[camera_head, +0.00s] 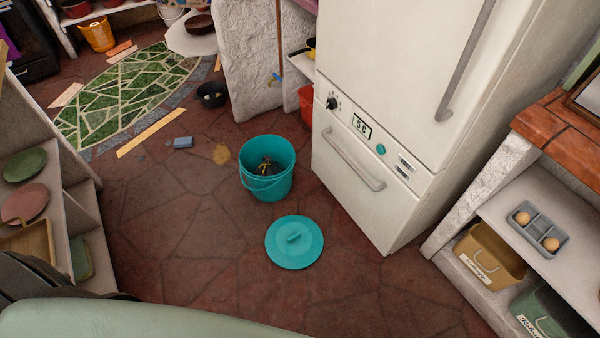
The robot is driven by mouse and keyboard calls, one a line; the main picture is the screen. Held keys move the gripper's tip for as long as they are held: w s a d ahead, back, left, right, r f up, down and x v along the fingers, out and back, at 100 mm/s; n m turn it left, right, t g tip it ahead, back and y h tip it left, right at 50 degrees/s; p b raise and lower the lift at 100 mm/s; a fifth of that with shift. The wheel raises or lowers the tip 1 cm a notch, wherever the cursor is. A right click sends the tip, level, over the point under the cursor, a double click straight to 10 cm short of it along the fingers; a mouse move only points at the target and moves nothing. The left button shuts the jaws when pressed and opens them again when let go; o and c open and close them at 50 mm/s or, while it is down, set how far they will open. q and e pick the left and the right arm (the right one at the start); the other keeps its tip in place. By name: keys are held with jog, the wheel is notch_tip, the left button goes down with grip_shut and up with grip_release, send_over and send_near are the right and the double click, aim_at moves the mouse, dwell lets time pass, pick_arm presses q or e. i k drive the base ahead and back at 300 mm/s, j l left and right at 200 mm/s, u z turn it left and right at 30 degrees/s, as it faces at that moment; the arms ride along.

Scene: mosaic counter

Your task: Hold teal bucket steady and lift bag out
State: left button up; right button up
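A teal bucket (267,185) stands upright on the stone floor, left of the white fridge. Its handle hangs down across the front. Inside it lies a dark bundle (265,168) with a bit of yellow, which looks like the bag; its shape is too small to make out. The round teal lid (294,242) lies flat on the floor in front of the bucket, apart from it. Neither of my grippers shows in the head view.
The white fridge (400,120) stands close to the bucket's right. A blue block (182,142), a wooden plank (150,133) and a dark bowl (211,95) lie beyond it. Shelves with plates (25,203) stand left. Floor around the lid is clear.

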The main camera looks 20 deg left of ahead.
aim_at(269, 167)
jog(key=i+j+z, duration=0.1)
jog(key=j+z, duration=0.2)
jog(key=z, duration=0.15)
jog(key=i+j+z, duration=0.1)
jog(key=j+z, duration=0.2)
jog(key=z, duration=0.15)
jog(key=j+z, duration=0.45)
jog(key=l, duration=0.1)
